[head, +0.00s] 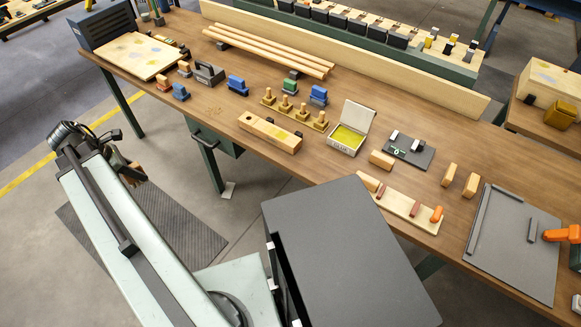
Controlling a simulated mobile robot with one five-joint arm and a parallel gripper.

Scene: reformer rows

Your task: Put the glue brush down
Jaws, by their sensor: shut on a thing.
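My gripper (130,174) is at the left, at the far end of my arm, over the floor in front of the bench and clear of the bench top. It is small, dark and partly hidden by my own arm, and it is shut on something. The glue brush in its jaws cannot be made out clearly. The wooden bench (215,118) runs from the upper left to the lower right, beyond my gripper.
On the bench are a pegged wooden rack (291,108), an open box with a yellow inside (349,128), a wooden block (269,135), a grey board (487,258) and several small blue tools. Bare wood shows along the front edge left of the block.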

